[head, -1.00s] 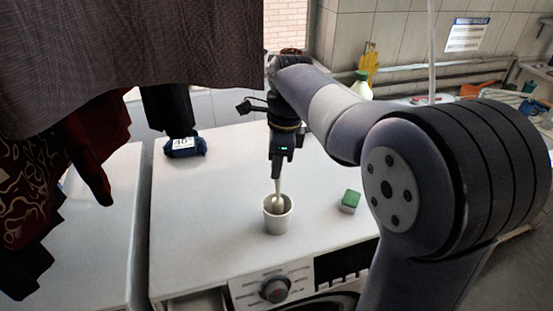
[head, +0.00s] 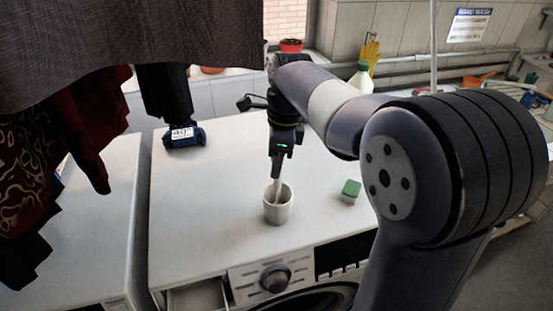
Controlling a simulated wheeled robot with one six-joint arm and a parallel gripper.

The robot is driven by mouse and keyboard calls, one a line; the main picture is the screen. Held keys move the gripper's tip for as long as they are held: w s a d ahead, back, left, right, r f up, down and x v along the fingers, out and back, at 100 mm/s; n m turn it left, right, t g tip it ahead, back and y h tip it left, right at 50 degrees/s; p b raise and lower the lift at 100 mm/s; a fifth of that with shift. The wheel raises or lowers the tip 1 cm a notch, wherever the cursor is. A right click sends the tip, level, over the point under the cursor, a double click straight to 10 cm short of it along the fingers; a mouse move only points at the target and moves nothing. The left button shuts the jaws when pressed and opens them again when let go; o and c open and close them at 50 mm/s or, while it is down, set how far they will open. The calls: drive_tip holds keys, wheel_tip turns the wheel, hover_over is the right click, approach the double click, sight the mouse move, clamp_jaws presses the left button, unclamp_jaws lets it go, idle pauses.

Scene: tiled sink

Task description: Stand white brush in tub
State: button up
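The tub (head: 279,212) is a small white cup standing upright on the white washing machine top, near its front edge. The white brush (head: 277,193) is upright with a slight tilt, its lower end inside the tub and hidden by the tub wall. My gripper (head: 276,176) points down just above the tub's rim, with its fingers shut around the upper part of the brush. Whether the brush touches the tub floor is hidden.
A green sponge block (head: 350,190) lies right of the tub. A blue labelled item (head: 184,136) lies at the back left. Dark clothes (head: 70,150) hang at the left. The washing machine's dial (head: 274,278) is below the front edge. The top left of the tub is clear.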

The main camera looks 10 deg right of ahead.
drive_tip(key=shift+o, duration=0.4)
drive_tip(key=shift+r, duration=0.1)
drive_tip(key=shift+r, duration=0.35)
wheel_tip(320, 180, up, 10)
drive_tip(key=d, duration=0.1)
drive_tip(key=shift+d, duration=0.2)
drive_tip(key=shift+s+f, duration=0.1)
drive_tip(key=shift+f, duration=0.05)
drive_tip(key=f, duration=0.3)
drive_tip(key=a+f, duration=0.1)
drive_tip(key=f, duration=0.6)
drive_tip(key=shift+a, duration=0.15)
drive_tip(key=shift+r+p, duration=0.65)
drive_tip(key=shift+r, duration=0.6)
